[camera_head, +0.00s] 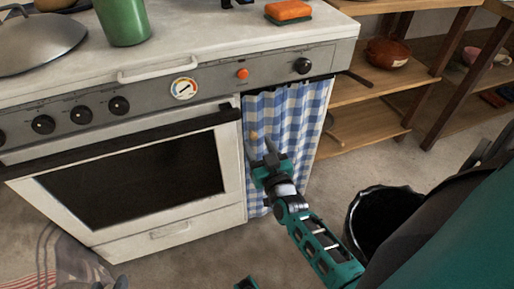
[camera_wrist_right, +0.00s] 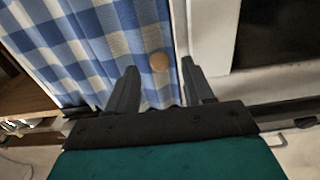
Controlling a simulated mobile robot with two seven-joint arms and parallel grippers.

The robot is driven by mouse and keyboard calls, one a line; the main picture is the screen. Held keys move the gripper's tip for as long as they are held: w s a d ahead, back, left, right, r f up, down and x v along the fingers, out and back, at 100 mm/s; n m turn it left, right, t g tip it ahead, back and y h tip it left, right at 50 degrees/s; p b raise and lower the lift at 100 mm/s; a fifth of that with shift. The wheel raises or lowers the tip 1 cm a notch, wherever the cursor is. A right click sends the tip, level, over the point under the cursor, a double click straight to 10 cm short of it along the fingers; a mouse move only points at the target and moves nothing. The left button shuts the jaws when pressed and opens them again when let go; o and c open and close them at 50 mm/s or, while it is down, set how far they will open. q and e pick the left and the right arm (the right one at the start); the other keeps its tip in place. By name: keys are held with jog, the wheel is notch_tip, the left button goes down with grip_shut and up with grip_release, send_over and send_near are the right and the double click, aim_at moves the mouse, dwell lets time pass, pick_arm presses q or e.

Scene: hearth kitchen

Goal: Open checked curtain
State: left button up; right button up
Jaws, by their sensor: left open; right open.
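The blue-and-white checked curtain (camera_head: 290,112) hangs closed under the counter, right of the oven. A small round wooden knob (camera_head: 254,136) sits at its left edge. My right gripper (camera_head: 270,150) is open and empty in front of the curtain, close to the knob. In the right wrist view, the curtain (camera_wrist_right: 90,40) fills the left side, and the knob (camera_wrist_right: 160,62) shows between and just beyond the open fingertips (camera_wrist_right: 160,75). I see no contact with it.
The white oven (camera_head: 215,205) stands left of the curtain, its dark bar handle (camera_head: 120,140) protruding. Wooden shelves (camera_head: 350,125) stand to the right. A black bucket (camera_head: 352,215) is on the floor beside my right arm. A striped cloth (camera_head: 50,262) is at lower left.

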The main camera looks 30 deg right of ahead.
jog(key=shift+x, duration=1)
grip_shut()
